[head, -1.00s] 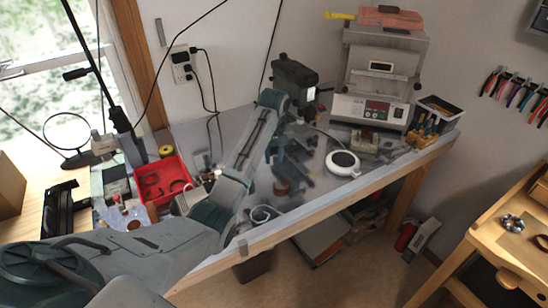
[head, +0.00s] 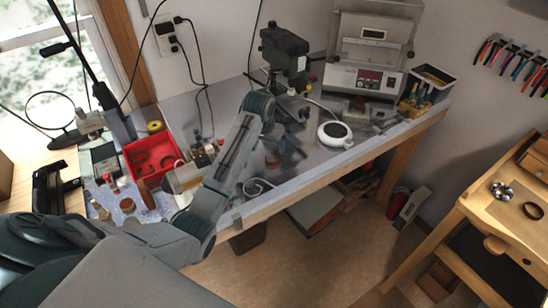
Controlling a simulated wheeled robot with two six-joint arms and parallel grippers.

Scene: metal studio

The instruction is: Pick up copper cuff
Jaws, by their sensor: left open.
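A small copper-brown cuff (head: 273,158) lies on the grey bench top (head: 228,110), in the middle of the head view. My left arm comes in from the lower left and bends down over the bench. My left gripper (head: 287,147) is open and hangs just to the right of the cuff, with its dark fingers pointing down. The cuff is small and partly blurred, and I cannot tell whether a finger touches it. My right gripper is out of view.
A red tray (head: 151,152) with dark rings stands left of my arm. A white round dish (head: 335,134) and a dark green machine (head: 284,58) stand near the gripper. Another brown ring (head: 533,211) lies on the wooden bench at right.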

